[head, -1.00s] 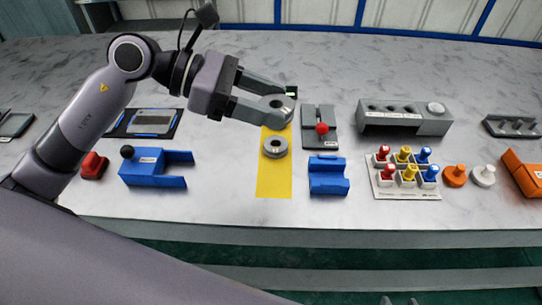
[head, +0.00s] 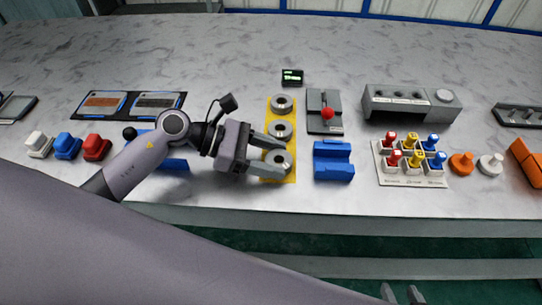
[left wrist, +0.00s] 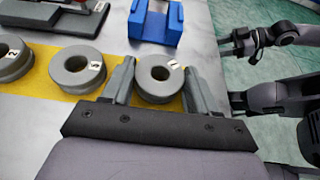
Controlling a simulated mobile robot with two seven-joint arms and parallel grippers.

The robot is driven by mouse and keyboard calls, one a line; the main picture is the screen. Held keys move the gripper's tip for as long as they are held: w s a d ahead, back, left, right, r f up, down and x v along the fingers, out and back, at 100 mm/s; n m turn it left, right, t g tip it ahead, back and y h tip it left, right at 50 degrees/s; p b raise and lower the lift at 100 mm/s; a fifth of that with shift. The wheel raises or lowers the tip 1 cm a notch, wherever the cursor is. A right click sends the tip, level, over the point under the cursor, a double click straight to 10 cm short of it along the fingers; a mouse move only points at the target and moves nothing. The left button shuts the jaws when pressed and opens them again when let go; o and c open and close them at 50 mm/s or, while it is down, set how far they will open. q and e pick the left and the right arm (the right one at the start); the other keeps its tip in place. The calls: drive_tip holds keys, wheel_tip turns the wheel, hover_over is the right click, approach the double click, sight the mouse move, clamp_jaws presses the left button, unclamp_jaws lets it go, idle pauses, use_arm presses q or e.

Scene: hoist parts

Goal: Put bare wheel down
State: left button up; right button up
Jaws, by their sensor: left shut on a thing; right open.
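My left gripper (head: 268,159) is shut on a grey ring-shaped bare wheel (head: 277,163). It holds the wheel at the near end of the yellow strip (head: 293,177). In the left wrist view the wheel (left wrist: 153,88) sits between the two fingers (left wrist: 155,88), flat, hole upward, with a small white label. I cannot tell whether it touches the strip. Two similar wheels stand on the strip, one in the middle (head: 279,131) and one at the far end (head: 281,104). My right gripper (head: 401,295) is open and empty at the bottom edge of the head view.
A blue cradle block (head: 333,161) stands close right of the strip. A grey fixture with a red knob (head: 327,113) is behind it. A tray of coloured stamp-like pieces (head: 411,175) is further right. The table's front edge (head: 300,200) is just below the strip.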

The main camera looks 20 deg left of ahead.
use_arm(q)
drive_tip(key=shift+f, duration=0.15)
drive_tip(key=o, duration=1.3)
drive_tip(key=shift+o, duration=0.2)
drive_tip(key=b+v, duration=0.1)
drive_tip(key=v, duration=1)
drive_tip(key=shift+s+a+r, duration=0.1)
drive_tip(key=shift+a+r, duration=0.2)
drive_tip(key=shift+a, duration=0.1)
